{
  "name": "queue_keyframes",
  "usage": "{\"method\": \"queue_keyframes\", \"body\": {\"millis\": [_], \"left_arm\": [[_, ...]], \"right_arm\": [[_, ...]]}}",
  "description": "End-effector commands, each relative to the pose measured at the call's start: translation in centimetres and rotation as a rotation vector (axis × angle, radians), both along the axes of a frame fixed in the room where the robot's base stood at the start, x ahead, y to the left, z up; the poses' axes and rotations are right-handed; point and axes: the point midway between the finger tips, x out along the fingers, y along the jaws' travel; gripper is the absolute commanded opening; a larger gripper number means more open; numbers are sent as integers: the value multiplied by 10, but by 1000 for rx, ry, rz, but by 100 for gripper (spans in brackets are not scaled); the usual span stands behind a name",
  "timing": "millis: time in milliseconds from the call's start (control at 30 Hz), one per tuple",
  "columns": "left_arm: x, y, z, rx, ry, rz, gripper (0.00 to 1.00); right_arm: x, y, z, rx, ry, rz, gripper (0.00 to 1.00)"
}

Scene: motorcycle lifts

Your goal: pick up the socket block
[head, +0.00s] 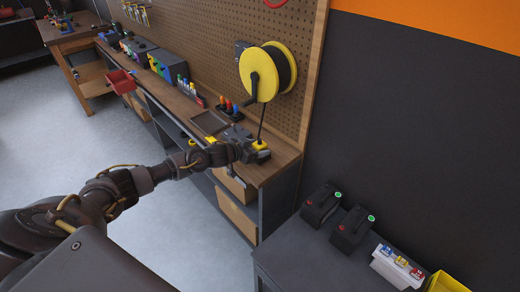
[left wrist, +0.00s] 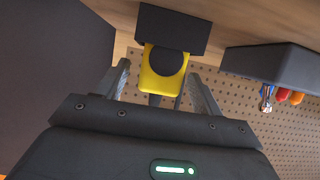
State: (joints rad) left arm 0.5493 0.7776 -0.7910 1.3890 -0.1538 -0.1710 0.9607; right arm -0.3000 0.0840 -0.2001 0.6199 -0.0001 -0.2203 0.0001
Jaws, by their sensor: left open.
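The socket block (head: 260,145) is a small yellow piece near the right end of the wooden workbench, at the foot of a dark cable from the yellow reel. In the left wrist view the yellow block (left wrist: 152,80) has a dark round face and sits against a black holder (left wrist: 172,28). My left gripper (head: 243,149) is at the block. In the left wrist view its open fingers (left wrist: 162,88) stand on either side of the block, with gaps visible. Contact cannot be told in the head view. My right gripper is not in view.
The yellow cable reel (head: 258,75) hangs on the pegboard (head: 205,45) above. A dark tray (head: 208,123) and a rack of coloured-handled tools (head: 230,110) are left of the block. A dark cabinet (head: 300,250) at lower right bears two black devices (head: 352,230). The floor (head: 150,225) is clear.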

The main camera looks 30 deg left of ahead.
Motion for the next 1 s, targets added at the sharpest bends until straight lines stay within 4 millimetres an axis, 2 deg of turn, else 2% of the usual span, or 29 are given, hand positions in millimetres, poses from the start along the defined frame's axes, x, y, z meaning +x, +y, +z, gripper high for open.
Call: {"method": "queue_keyframes", "body": {"millis": [267,700,1000], "left_arm": [[2,-1,-2,0,1,0,67],[2,-1,-2,0,1,0,11],[3,-1,1,-1,-3,1,10]], "right_arm": [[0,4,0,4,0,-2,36],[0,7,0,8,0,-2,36],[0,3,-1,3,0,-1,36]]}}
